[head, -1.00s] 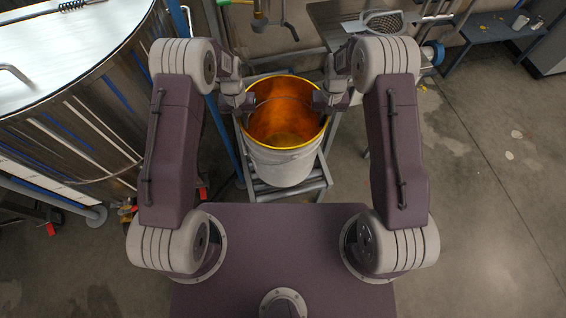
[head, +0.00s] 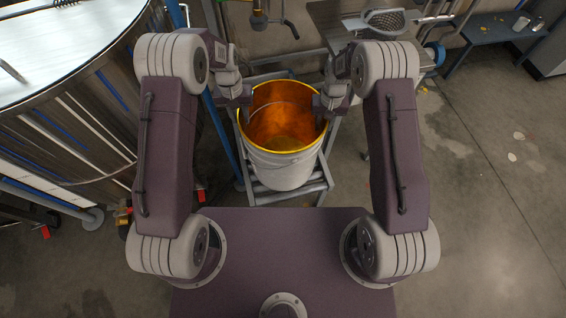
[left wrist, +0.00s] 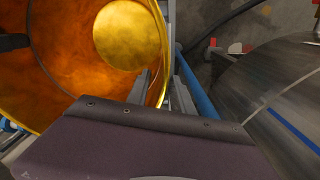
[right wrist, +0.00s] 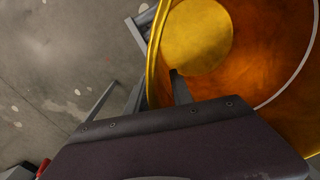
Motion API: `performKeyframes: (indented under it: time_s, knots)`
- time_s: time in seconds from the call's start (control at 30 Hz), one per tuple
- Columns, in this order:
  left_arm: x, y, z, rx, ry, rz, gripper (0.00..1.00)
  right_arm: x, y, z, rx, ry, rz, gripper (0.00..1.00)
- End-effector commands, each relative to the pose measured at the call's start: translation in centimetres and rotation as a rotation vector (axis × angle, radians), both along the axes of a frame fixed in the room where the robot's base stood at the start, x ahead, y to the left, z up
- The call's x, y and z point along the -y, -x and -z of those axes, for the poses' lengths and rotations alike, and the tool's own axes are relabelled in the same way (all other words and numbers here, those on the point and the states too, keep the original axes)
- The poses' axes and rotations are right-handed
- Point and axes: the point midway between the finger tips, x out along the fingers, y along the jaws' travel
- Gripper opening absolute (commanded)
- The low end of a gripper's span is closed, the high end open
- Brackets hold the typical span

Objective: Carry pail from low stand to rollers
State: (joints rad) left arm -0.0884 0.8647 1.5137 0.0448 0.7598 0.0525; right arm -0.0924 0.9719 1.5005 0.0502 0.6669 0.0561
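The pail (head: 285,168) is white outside and amber inside with a yellow rim. It stands upright on the low grey stand (head: 318,188), between my two grippers. Its thin handle lies across the mouth, toward the left. My left gripper (head: 243,108) is at the left rim, and my right gripper (head: 325,116) is at the right rim. In the right wrist view, a dark finger (right wrist: 180,88) reaches inside the rim, apart from it. The left wrist view shows the pail's rim (left wrist: 163,40) close by the left gripper. Both grippers look open; their housings hide much of the fingers.
A large metal vat (head: 75,120) stands close on the left. A blue upright post (head: 222,140) is between it and the stand. A grey bench (head: 330,22) is behind on the right, and a blue table (head: 490,30) is farther right.

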Motion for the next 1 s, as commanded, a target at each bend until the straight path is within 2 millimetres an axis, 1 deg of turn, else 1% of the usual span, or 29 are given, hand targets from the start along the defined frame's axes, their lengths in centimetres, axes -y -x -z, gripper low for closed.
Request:
performKeyframes:
  time_s: [0.03,0.1,0.23,0.3,0.37,0.5,0.57,0.67,0.8,0.9,1.0]
  knots:
    - [-0.1,-0.1,-1.4,0.004,0.000,0.000,0.28,0.0,0.0,0.0,0.000,0.000,0.000,0.28]
    - [-0.1,-0.1,-3.0,0.004,0.000,0.000,0.28,0.0,0.0,0.0,0.000,0.000,0.000,0.28]
    - [-0.2,0.0,-5.3,0.001,0.000,0.000,0.28,0.0,0.0,0.0,0.000,0.000,0.000,0.28]
    - [-0.2,0.0,-6.1,0.001,0.000,0.000,0.28,0.0,0.0,0.0,0.000,0.000,0.000,0.28]
    - [-0.2,0.0,-6.4,-0.001,0.000,0.000,0.28,0.0,0.0,0.0,0.000,0.000,0.000,0.28]
    - [-0.2,0.1,-6.6,-0.002,0.000,0.000,0.28,0.0,0.0,-0.1,0.000,0.000,0.000,0.28]
    - [-0.2,0.1,-6.6,-0.002,0.000,0.000,0.28,0.0,-0.1,-0.5,0.002,0.000,0.000,0.28]
    - [-0.2,0.1,-6.6,-0.002,0.000,0.000,0.28,0.1,-0.2,-2.3,0.005,-0.001,0.000,0.28]
    - [-0.2,0.1,-6.6,-0.002,0.000,0.000,0.28,0.2,-0.2,-6.0,0.007,-0.001,0.000,0.28]
    - [-0.2,0.1,-6.6,-0.002,0.000,0.000,0.28,0.3,-0.1,-8.4,0.006,0.000,0.000,0.28]
    - [-0.2,0.1,-6.6,-0.002,0.000,0.000,0.28,0.3,-0.1,-10.3,0.003,0.000,0.000,0.28]
